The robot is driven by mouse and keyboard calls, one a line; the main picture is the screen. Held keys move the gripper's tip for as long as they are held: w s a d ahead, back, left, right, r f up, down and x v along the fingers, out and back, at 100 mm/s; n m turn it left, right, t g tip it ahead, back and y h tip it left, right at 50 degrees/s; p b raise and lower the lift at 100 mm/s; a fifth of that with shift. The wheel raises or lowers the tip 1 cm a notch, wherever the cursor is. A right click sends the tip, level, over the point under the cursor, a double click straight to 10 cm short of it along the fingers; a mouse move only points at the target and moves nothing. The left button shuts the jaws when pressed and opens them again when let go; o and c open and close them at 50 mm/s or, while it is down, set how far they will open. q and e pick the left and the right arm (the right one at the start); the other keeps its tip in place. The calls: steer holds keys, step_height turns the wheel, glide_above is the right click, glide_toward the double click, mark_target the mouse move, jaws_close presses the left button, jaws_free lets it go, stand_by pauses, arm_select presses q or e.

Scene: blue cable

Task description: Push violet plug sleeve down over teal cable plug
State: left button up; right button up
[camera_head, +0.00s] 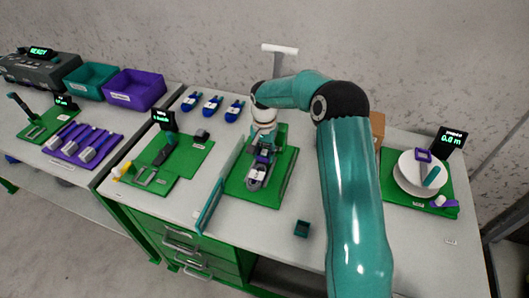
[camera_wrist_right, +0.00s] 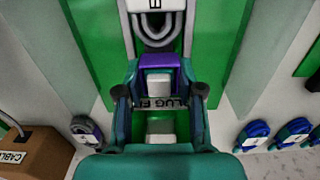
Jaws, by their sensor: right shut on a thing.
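My right gripper (camera_head: 264,149) reaches down over the green board (camera_head: 272,196) in the middle of the bench. In the right wrist view my right gripper (camera_wrist_right: 160,92) has its teal fingers closed on the violet plug sleeve (camera_wrist_right: 160,61). The sleeve also shows as a small violet patch in the head view (camera_head: 265,151). A pale grey block shows inside the sleeve. A grey looped cable (camera_wrist_right: 157,42) lies just beyond it. My left gripper is out of view.
Several blue plugs (camera_head: 212,104) lie at the back left. A small dark teal box (camera_head: 302,229) stands near the front edge. A brown box (camera_head: 377,128) is behind my arm. A white plate (camera_head: 408,181) holds parts at right. A teal upright panel (camera_head: 212,203) borders the board's left side.

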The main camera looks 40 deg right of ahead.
steer(key=shift+f, duration=0.2)
steer(key=o, duration=0.9)
steer(key=shift+r+p, duration=2.45)
steer(key=shift+r, duration=1.65)
steer(key=shift+s+f, duration=0.1)
